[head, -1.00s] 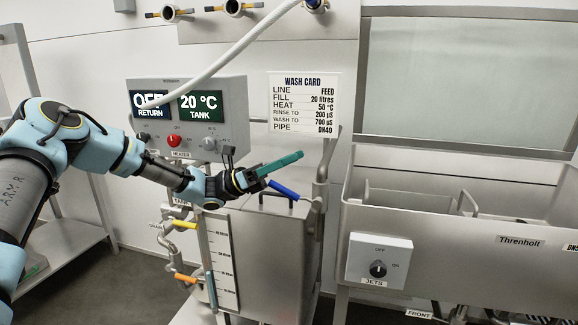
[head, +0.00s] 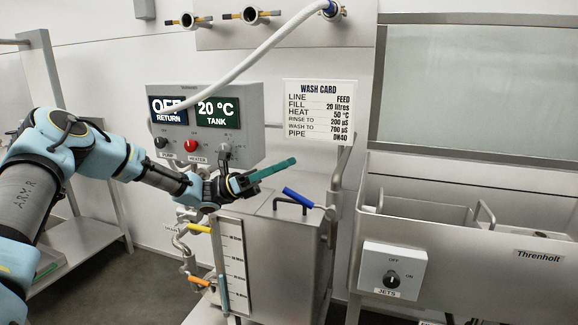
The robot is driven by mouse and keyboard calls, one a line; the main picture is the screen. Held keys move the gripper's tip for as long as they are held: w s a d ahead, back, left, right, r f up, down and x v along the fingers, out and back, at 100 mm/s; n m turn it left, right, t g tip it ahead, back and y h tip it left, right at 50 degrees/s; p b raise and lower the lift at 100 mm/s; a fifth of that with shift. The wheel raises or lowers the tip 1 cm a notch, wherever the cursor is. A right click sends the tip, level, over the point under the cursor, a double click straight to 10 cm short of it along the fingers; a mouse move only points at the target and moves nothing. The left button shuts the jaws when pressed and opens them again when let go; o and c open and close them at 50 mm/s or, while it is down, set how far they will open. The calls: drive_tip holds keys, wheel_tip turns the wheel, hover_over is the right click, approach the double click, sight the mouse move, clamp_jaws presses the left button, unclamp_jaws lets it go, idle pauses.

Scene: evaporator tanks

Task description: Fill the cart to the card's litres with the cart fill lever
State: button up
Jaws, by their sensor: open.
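The wash card (head: 318,112) on the wall reads LINE FEED, FILL 20 litres, HEAT 50 °C. The steel tank (head: 275,250) stands below it, with a marked scale (head: 232,262) on its front-left side; the marks are too small to read. The second finger is not clear.
The control box (head: 205,125) shows OFF for RETURN and 20 °C for TANK. A white hose (head: 265,45) hangs across above it. Yellow (head: 200,228) and orange (head: 198,281) valve handles sit left of the scale. The Threnholt sink (head: 465,255) with a JETS knob stands right.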

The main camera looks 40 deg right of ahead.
drive_tip(key=w+a, duration=0.4)
drive_tip(key=w, duration=0.1)
drive_tip(key=shift+w+a+f+p, duration=0.15)
drive_tip(key=shift+w+p, duration=0.1)
drive_tip(key=shift+p, duration=0.15)
idle(0.7)
